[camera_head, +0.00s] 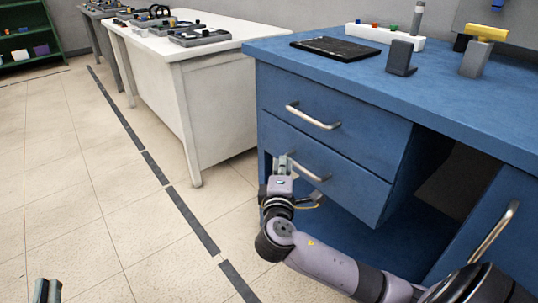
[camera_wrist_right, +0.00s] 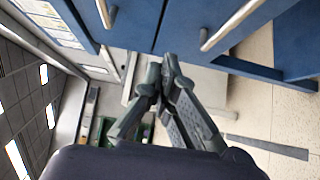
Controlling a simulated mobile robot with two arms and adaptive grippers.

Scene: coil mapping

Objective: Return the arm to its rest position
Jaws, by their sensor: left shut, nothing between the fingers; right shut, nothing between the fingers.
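My right arm comes in from the lower right in the head view. Its gripper (camera_head: 283,163) is in front of the blue desk, by the left end of the lower drawer handle (camera_head: 308,170). Whether it touches the handle is unclear there. In the right wrist view the fingers (camera_wrist_right: 166,68) are closed together with nothing between them, and the nearby handles (camera_wrist_right: 232,25) lie apart from them. My left gripper (camera_head: 47,290) shows only its tip at the bottom left edge of the head view, over the floor, shut and empty.
The blue desk (camera_head: 430,112) has an upper drawer handle (camera_head: 312,117) and a right-hand handle (camera_head: 494,232). A black tray (camera_head: 336,48) and grey blocks stand on top. A white table (camera_head: 225,110) stands behind left. The tiled floor (camera_head: 100,210) at left is clear.

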